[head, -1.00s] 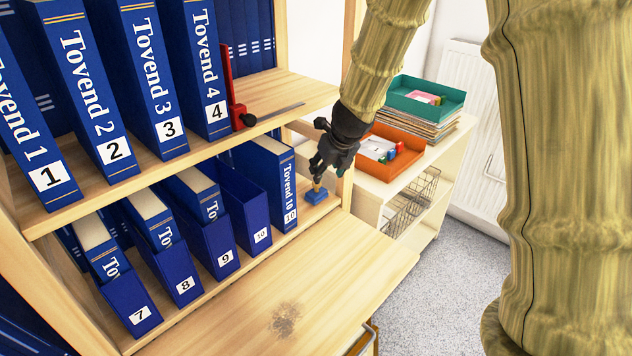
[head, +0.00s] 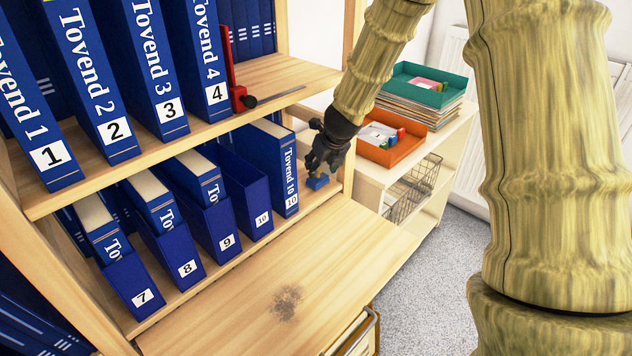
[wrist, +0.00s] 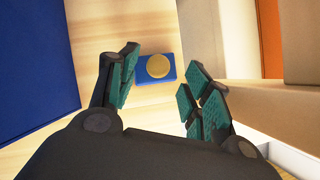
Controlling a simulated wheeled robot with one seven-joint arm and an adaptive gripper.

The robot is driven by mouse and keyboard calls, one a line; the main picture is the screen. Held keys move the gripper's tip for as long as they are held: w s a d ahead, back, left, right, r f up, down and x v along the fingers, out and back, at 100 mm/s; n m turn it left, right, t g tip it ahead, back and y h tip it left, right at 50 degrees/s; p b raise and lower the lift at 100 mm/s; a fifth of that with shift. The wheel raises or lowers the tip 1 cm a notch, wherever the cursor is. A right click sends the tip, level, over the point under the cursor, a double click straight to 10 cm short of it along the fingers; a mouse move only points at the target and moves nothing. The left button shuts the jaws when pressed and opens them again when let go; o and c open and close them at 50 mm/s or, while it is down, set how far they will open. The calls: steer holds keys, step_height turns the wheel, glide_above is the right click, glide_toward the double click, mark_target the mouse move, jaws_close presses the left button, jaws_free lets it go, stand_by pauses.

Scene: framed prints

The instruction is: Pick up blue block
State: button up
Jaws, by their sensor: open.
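The blue block (head: 317,182) is a small blue base with a yellowish round knob on top. It sits on the lower shelf (head: 325,200), just right of the Tovend 10 binder (head: 270,165). In the wrist view the block (wrist: 167,80) shows from above, its round knob facing the camera, beyond and between the fingertips. My gripper (head: 318,168) is black, points down and is open above the block. In the wrist view my gripper's teal-padded fingers (wrist: 157,88) are spread, with nothing held. In the head view the fingers hide part of the knob.
Blue slipcases, one empty (head: 245,190), stand left of the block on the lower shelf. The shelf's right upright (head: 349,168) is close beside my gripper. An orange tray (head: 393,150) and a teal tray (head: 425,85) sit on the cabinet at right.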

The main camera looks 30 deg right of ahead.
steer(key=shift+x, duration=1.1)
steer(key=shift+a, duration=0.15)
jaws_close()
steer(key=shift+r, duration=1.25)
steer(key=s+a+r, duration=0.1)
steer(key=s+a, duration=0.2)
steer(key=s, duration=0.4)
steer(key=s+a+r+b, duration=0.1)
steer(key=s+a, duration=0.2)
steer(key=s, duration=0.4)
steer(key=shift+s+a+r, duration=0.25)
steer(key=shift+a, duration=0.15)
